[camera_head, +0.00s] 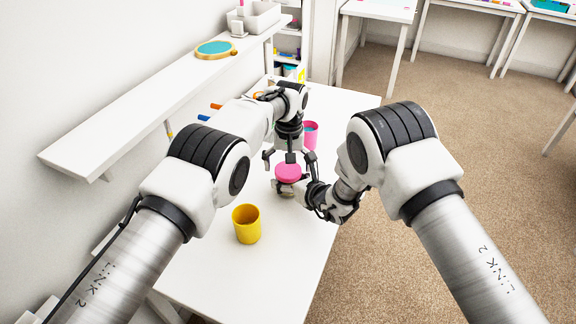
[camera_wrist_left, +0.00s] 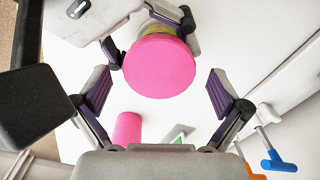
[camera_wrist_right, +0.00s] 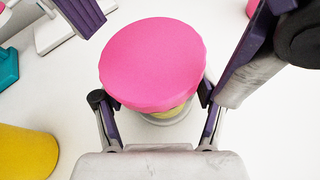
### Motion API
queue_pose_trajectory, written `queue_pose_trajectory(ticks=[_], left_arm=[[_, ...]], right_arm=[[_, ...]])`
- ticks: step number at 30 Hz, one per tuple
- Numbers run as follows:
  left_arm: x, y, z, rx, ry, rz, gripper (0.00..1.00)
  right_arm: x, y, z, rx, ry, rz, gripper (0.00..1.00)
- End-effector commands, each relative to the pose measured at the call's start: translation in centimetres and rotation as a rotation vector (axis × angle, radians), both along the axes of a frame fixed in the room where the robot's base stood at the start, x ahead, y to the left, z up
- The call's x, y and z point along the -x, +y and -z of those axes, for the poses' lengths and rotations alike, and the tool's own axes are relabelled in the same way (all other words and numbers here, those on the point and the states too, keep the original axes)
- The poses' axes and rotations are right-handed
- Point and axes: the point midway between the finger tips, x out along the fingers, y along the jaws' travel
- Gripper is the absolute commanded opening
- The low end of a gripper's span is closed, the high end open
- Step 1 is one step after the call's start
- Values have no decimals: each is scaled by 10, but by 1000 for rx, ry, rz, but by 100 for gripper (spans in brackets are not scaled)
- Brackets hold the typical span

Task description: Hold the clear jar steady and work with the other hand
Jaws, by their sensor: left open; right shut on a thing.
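The clear jar (camera_wrist_right: 168,117) stands upright on the white table with a round pink lid (camera_head: 288,173) on top. Something yellowish shows inside it below the lid. My right gripper (camera_head: 309,192) is shut on the jar's side, low under the lid; in the right wrist view its fingers (camera_wrist_right: 155,103) flank the jar. My left gripper (camera_head: 290,157) is above the lid, pointing down, open and empty. In the left wrist view the pink lid (camera_wrist_left: 159,66) lies beyond and between its spread fingers (camera_wrist_left: 166,95), apart from them. Most of the jar's body is hidden by the lid and gripper.
A yellow cup (camera_head: 246,224) stands on the table (camera_head: 255,275) nearer me, left of the jar. A pink cup (camera_head: 311,135) stands behind the jar. Orange- and blue-handled tools (camera_wrist_left: 277,161) are by the wall. A white shelf (camera_head: 150,98) runs along the left wall.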

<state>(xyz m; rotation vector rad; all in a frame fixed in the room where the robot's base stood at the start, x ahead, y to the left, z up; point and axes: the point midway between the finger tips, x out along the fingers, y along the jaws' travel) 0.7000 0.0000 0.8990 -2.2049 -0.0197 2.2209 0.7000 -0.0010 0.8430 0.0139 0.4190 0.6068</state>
Motion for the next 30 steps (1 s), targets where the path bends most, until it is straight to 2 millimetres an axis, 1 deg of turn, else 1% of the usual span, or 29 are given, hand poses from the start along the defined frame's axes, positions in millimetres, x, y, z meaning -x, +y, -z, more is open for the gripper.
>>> queue_pose_trajectory(ticks=[1,4,7,15,19,21,24,30], left_arm=[[0,0,0,0,0,0,100],[0,0,-6,0,-2,0,100],[-1,-1,-21,0,-3,0,100],[-1,-2,-83,1,-5,0,100],[-1,-2,-107,2,-4,0,100],[0,-2,-114,1,-4,0,100],[0,-2,-120,0,-1,0,100],[0,-2,-121,0,-1,0,100]], right_arm=[[1,0,3,1,5,0,0],[1,0,3,1,5,0,0],[1,0,3,1,5,0,0],[1,0,3,1,5,0,0],[1,0,3,2,6,0,0],[1,0,3,2,6,0,0],[1,0,3,2,6,0,0],[1,0,3,2,6,0,0]])
